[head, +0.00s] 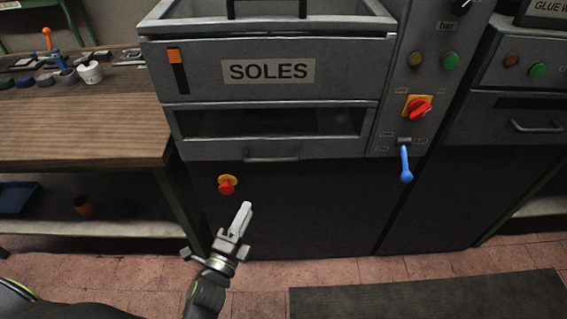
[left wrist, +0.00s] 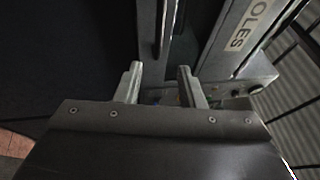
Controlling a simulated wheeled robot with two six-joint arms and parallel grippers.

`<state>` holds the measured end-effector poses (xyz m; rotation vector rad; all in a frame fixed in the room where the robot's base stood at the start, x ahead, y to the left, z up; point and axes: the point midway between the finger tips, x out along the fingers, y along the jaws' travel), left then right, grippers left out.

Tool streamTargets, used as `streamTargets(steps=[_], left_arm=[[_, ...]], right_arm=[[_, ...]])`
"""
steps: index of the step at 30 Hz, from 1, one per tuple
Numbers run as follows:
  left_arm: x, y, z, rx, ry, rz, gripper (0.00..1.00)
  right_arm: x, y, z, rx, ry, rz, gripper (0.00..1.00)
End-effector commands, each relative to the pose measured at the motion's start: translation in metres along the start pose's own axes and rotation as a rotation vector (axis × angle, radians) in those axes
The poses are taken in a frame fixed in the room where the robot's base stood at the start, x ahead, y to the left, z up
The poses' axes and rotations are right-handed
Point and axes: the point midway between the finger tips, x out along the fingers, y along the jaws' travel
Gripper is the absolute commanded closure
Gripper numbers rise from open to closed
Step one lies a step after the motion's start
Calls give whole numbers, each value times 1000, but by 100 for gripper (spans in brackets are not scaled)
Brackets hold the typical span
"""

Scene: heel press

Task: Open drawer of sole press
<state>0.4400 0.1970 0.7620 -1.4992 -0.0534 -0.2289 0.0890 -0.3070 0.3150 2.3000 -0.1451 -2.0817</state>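The grey sole press bears a "SOLES" label (head: 268,71). Its drawer (head: 245,148) is closed below the dark opening, with a slim bar handle (head: 271,155) at the middle of its front. My left gripper (head: 242,214) is below and to the left of the handle, in front of the dark lower cabinet, apart from the handle. In the left wrist view its two fingers (left wrist: 160,72) are spread with nothing between them. A bar that looks like the handle (left wrist: 162,30) lies ahead, roughly in line with the gap. My right gripper is not in view.
A red emergency button (head: 227,185) sits close above the left gripper. A blue lever (head: 406,165) and a red switch (head: 418,107) are on the right panel. A wooden workbench (head: 80,125) stands left. The floor in front is clear except for a dark mat (head: 430,300).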

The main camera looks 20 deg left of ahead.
Motion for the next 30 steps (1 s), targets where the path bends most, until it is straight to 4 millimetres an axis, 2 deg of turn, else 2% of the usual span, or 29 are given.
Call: streamTargets(steps=[5, 21, 30], left_arm=[[26, -2, 0, -2, 1, -2, 64], [130, 2, 0, -4, 0, 0, 64], [165, 2, 0, -4, 0, 2, 64]], right_arm=[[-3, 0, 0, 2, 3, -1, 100], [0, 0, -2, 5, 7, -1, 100], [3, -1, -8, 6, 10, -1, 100]])
